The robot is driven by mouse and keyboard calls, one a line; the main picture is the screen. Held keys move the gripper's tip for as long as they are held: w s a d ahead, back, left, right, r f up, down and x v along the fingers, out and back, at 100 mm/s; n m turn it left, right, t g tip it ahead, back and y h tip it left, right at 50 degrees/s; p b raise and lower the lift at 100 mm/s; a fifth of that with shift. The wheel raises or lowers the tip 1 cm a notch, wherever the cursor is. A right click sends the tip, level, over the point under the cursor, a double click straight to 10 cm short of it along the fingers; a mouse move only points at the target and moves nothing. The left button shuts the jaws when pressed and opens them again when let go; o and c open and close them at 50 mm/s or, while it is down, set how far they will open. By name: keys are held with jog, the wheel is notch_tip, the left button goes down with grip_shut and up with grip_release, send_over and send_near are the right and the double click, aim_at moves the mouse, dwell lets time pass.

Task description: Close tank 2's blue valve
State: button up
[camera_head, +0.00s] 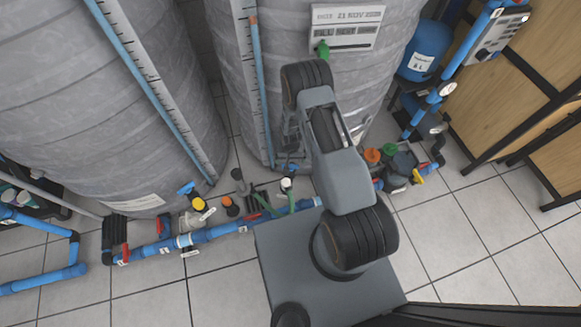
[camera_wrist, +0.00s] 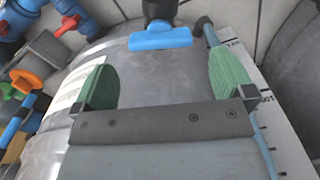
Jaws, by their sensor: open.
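The blue valve handle (camera_wrist: 160,38) shows at the top centre of the wrist view, lying crosswise on a black pipe at the foot of the grey tank (camera_wrist: 150,72). In the head view, a small blue handle (camera_head: 292,168) shows at the base of the middle tank (camera_head: 285,100), partly beside my arm. My gripper (camera_wrist: 166,82) is open, its green finger pads wide apart with nothing between them. The handle is beyond the fingertips, apart from them.
Another tank (camera_head: 110,100) stands at left, with its own blue handle (camera_head: 186,187). Blue pipes (camera_head: 190,238) with several coloured valves run along the floor. A measuring strip (camera_wrist: 290,145) lies right of my gripper in the wrist view. Tiled floor at lower right is clear.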

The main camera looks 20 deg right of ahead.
aim_at(290, 165)
jog(key=shift+f+b, duration=0.75)
jog(key=shift+f, duration=2.05)
